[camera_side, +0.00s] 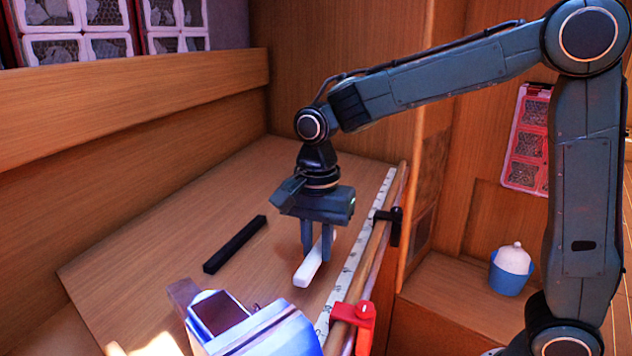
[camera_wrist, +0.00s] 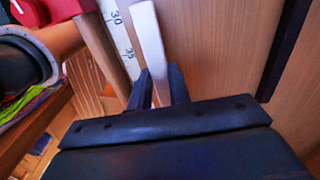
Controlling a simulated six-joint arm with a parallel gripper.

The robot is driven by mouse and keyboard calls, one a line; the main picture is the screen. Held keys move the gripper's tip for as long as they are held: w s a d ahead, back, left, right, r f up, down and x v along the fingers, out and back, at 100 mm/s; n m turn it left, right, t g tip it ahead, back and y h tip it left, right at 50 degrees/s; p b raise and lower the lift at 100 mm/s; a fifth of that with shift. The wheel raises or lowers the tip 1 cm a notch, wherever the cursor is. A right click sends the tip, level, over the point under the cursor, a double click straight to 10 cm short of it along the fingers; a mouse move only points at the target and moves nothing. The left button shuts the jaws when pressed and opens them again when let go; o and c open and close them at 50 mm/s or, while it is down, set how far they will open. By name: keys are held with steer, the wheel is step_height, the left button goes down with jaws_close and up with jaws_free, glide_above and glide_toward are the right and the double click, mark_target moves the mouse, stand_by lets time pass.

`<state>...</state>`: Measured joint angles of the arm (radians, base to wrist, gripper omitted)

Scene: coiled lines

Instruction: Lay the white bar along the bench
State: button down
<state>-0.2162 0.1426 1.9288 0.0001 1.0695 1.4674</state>
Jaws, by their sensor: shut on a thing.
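The white bar (camera_side: 309,271) is between the fingers of my gripper (camera_side: 317,254), low over the wooden bench (camera_side: 160,265). Its near end sticks out toward the camera in the side view; the part between the fingers is partly hidden. In the wrist view the white bar (camera_wrist: 148,38) runs up and away from my gripper (camera_wrist: 162,82), which is shut on it. The bar lies roughly along the ruler strip (camera_side: 360,250), a little to its left. I cannot tell whether the bar touches the bench top.
A black bar (camera_side: 235,244) lies on the bench left of my gripper. A red clamp (camera_side: 354,322) and a black clamp (camera_side: 389,224) sit on the right edge rail. A blue and white object (camera_side: 240,325) stands at the front. The back of the bench is clear.

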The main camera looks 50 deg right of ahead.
mark_target(317, 250)
steer(key=shift+f, duration=1.8)
steer(key=shift+f, duration=0.1)
steer(key=c, duration=1.3)
jaws_free()
step_height(317, 250, up, 12)
steer(key=shift+r, duration=0.15)
